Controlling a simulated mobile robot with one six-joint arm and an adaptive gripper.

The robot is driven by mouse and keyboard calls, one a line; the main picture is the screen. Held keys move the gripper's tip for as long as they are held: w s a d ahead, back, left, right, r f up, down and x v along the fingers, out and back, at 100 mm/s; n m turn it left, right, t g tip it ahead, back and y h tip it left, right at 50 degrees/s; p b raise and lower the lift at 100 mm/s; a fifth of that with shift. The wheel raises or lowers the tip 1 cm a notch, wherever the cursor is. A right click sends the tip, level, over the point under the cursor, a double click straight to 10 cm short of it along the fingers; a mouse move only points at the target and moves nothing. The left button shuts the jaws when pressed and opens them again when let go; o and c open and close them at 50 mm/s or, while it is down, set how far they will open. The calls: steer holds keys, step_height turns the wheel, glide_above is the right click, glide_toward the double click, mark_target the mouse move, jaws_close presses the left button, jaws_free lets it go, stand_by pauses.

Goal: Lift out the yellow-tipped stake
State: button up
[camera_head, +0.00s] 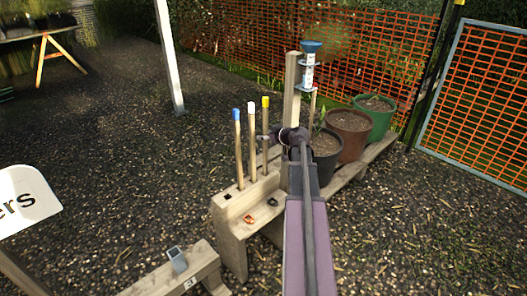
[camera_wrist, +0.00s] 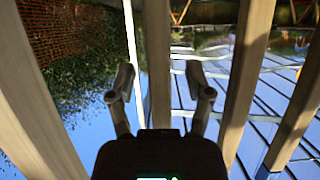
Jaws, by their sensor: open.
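The yellow-tipped stake (camera_head: 265,118) stands upright in the wooden rack (camera_head: 236,201), rightmost in a row of three. The white-tipped stake (camera_head: 252,140) and blue-tipped stake (camera_head: 238,150) stand to its left. My gripper (camera_head: 269,138) is beside the yellow-tipped stake's upper part, below the yellow tip. In the wrist view, my gripper (camera_wrist: 160,74) has its fingers spread, with one wooden stake (camera_wrist: 157,45) between them and gaps on both sides. That stake's tip is hidden behind the gripper body. The picture is upside down, with sky low in it.
A wooden post with a blue-topped gauge (camera_head: 311,48) rises behind my arm. Several plant pots (camera_head: 348,133) stand on a plank to the right. A small grey cup (camera_head: 177,259) sits on a lower beam at front. Orange fencing (camera_head: 250,45) lies behind.

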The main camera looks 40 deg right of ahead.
mark_target(266, 97)
jaws_close()
steer(key=shift+r, duration=0.1)
stand_by(0.4)
step_height(266, 97, up, 18)
steer(key=p, duration=1.8)
